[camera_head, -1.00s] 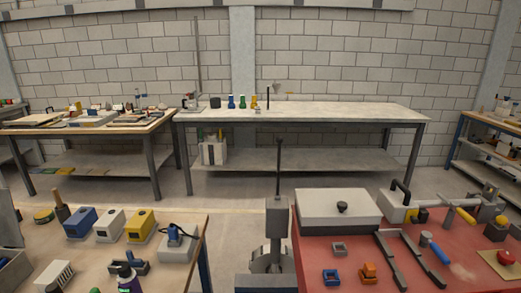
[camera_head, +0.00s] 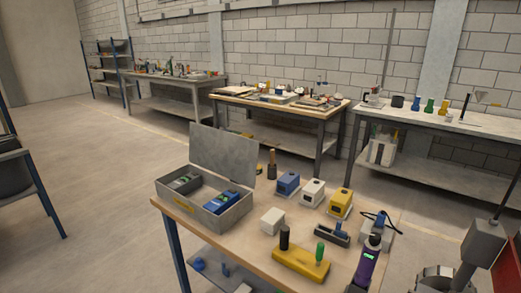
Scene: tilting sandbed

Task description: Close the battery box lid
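The battery box (camera_head: 240,212) is a grey metal box at the left end of the near wooden-topped table. Its lid (camera_head: 222,149) stands open, raised roughly upright along the far side. Inside lie a blue battery-like block (camera_head: 222,203) at the right and a grey-green one (camera_head: 184,182) at the left.
On the same table (camera_head: 262,253) are blue, white and yellow blocks (camera_head: 312,192), a yellow holder with black and green handles (camera_head: 301,262) and a purple bottle (camera_head: 367,262). Open floor (camera_head: 90,200) lies left of it. A red surface (camera_head: 508,270) shows at the right edge.

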